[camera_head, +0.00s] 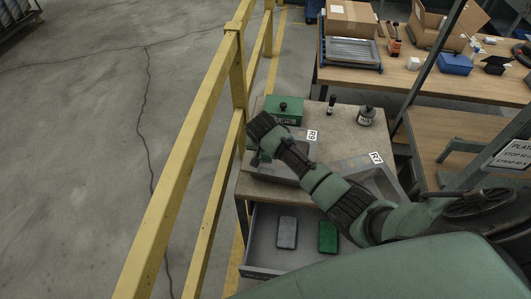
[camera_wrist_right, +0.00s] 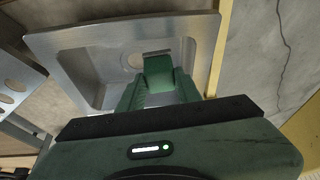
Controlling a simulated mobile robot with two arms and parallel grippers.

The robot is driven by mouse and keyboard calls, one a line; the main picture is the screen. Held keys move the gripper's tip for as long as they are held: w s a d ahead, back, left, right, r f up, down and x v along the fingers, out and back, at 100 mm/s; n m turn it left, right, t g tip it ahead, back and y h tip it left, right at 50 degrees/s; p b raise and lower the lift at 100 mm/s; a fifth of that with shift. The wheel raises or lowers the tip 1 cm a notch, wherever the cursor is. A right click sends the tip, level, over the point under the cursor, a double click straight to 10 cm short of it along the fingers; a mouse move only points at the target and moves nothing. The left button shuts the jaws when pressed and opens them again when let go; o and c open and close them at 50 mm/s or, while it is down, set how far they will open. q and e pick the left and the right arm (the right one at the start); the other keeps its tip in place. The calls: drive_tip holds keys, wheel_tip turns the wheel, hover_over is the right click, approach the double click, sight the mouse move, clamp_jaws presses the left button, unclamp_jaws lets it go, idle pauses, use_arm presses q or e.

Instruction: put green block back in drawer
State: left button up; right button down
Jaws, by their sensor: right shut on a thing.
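My right gripper (camera_head: 260,156) reaches over the metal sink basin (camera_head: 284,172) marked R9. In the right wrist view, my right gripper (camera_wrist_right: 158,88) is shut on a smooth green piece, the green block (camera_wrist_right: 158,71), above the basin (camera_wrist_right: 80,62) and its drain. The block is hidden by my arm in the head view. The drawer (camera_head: 262,235) below the counter is open. A grey block (camera_head: 287,232) and another green block (camera_head: 328,237) lie in it, apart from each other. My left gripper is not in view.
A green box with a black knob (camera_head: 284,111), a small black item (camera_head: 331,104) and a dark jar (camera_head: 366,116) stand behind the sinks. A second basin marked R7 (camera_head: 380,183) is on the right. A yellow railing (camera_head: 190,150) runs along the left.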

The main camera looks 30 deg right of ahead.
drive_tip(key=shift+w+d+f, duration=0.15)
drive_tip(key=shift+w, duration=0.1)
